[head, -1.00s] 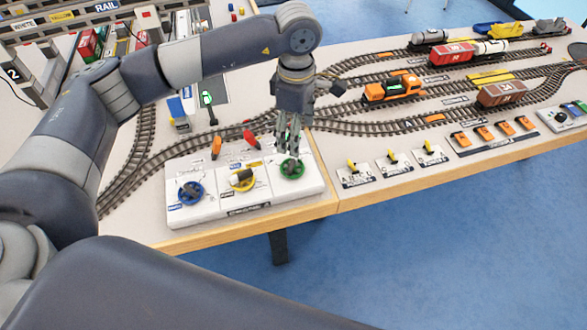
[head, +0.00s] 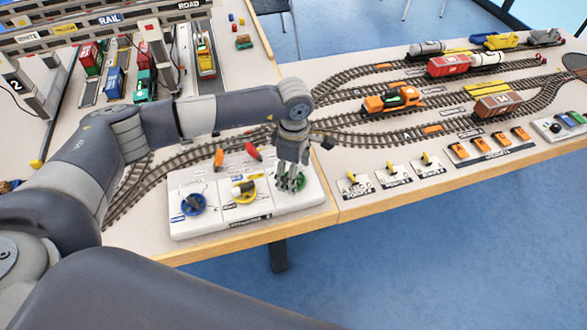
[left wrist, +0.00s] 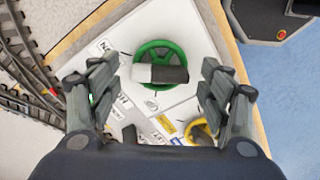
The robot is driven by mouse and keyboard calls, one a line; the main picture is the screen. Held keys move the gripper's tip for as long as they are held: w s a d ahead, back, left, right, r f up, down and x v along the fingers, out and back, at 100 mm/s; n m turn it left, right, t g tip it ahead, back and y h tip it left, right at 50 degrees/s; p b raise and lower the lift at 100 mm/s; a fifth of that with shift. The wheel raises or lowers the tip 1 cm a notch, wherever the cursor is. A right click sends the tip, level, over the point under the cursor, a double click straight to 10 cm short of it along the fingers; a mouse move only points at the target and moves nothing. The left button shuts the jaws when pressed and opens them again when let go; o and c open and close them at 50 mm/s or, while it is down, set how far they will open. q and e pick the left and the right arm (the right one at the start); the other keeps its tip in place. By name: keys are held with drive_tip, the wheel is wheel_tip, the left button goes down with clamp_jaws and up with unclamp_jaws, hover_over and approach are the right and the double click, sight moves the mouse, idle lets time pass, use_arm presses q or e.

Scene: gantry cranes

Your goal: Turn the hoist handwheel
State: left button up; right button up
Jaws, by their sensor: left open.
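A white control panel (head: 228,225) at the table's front edge carries three handwheels: a blue one (head: 194,204), a yellow one (head: 243,191) and a green one (head: 299,183). I cannot read which label says hoist. My left gripper (head: 288,180) points down at the green wheel and partly hides it in the head view. In the left wrist view the green wheel (left wrist: 142,57), with its grey and white crossbar, lies ahead between the open fingers (left wrist: 158,82). I cannot tell whether they touch it. The yellow wheel (left wrist: 200,132) is partly behind the right finger. My right gripper is not in view.
Rail tracks with an orange locomotive (head: 392,99) lie behind and right. Small yellow switches (head: 391,168) stand to the panel's right. Crane frames and containers (head: 93,59) are at back left.

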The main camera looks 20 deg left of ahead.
use_arm(q)
drive_tip(key=c, duration=1)
drive_tip(key=shift+f+n+b, duration=0.2)
drive_tip(key=shift+n+b, duration=0.1)
drive_tip(key=shift+b, duration=0.25)
drive_tip(key=shift+c, duration=0.2)
drive_tip(key=shift+n+b, duration=0.8)
drive_tip(key=shift+n, duration=0.1)
drive_tip(key=shift+r+n+b, duration=0.15)
drive_tip(key=shift+n+b, duration=0.2)
drive_tip(key=shift+n, duration=0.25)
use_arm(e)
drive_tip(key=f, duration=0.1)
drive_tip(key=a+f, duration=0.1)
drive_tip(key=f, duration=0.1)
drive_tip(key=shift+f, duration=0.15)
use_arm(q)
drive_tip(key=o, duration=1)
drive_tip(key=shift+o, duration=0.2)
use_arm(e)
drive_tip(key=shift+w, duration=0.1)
